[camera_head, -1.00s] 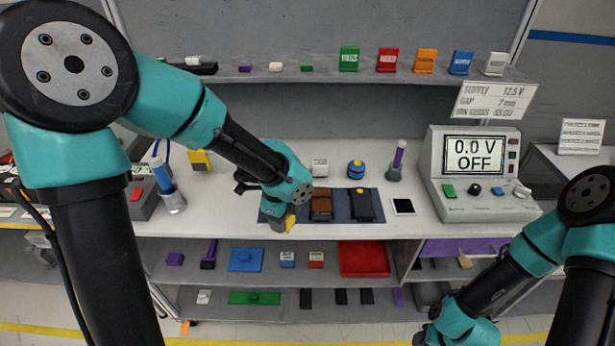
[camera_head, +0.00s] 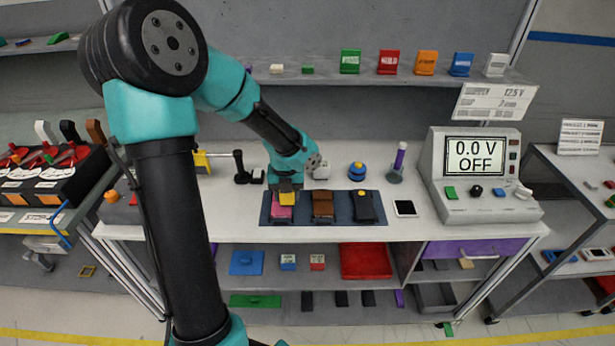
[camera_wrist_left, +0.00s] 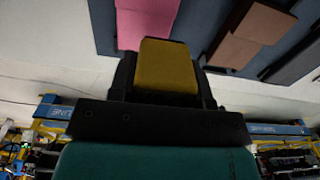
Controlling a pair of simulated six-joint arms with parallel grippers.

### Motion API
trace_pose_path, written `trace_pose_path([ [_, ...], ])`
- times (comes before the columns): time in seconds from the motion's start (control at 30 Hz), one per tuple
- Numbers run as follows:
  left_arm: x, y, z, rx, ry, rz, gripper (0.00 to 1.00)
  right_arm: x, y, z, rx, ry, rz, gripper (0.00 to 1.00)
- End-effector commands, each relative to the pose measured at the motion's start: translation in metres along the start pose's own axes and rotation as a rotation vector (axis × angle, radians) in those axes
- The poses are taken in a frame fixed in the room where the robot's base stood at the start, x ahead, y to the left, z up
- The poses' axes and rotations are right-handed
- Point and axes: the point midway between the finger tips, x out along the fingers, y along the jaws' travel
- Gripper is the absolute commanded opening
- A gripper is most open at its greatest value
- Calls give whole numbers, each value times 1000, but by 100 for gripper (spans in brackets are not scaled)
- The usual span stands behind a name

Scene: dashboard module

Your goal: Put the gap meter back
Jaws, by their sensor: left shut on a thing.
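My left gripper (camera_head: 287,186) is shut on a small yellow piece (camera_head: 288,196), above the pink module at the left end of the dark mat. In the left wrist view the yellow piece (camera_wrist_left: 168,67) sits between the dark fingers, with pink just beyond it. I cannot tell whether it touches the pink module (camera_head: 282,212), nor read any label naming it as the gap meter. Another yellow object (camera_head: 201,161) stands on the bench at the left, partly hidden by my arm. My right gripper is not in view.
The dark mat (camera_head: 378,217) also carries a brown module (camera_head: 322,205) and a black module (camera_head: 364,206). A grey meter console (camera_head: 480,172) reads 0.0 V OFF. A black stand (camera_head: 242,172) is left of the gripper. Coloured blocks line the upper shelf (camera_head: 325,76).

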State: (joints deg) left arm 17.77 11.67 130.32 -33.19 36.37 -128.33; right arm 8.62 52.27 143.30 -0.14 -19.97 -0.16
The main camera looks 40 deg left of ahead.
Motion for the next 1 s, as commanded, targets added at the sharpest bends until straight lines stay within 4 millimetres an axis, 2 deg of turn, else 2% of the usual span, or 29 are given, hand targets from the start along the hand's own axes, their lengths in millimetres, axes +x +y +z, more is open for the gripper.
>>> trace_pose_path([
  [0.1,0,7,2,17,-1,2,13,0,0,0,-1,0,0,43],
  [0.4,0,6,2,20,-1,2,13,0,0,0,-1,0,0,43],
  [0.53,1,7,10,18,-1,2,13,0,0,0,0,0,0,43],
  [0.67,3,9,30,16,-2,2,13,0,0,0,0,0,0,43],
  [1.0,10,16,100,17,-2,2,13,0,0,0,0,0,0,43],
])
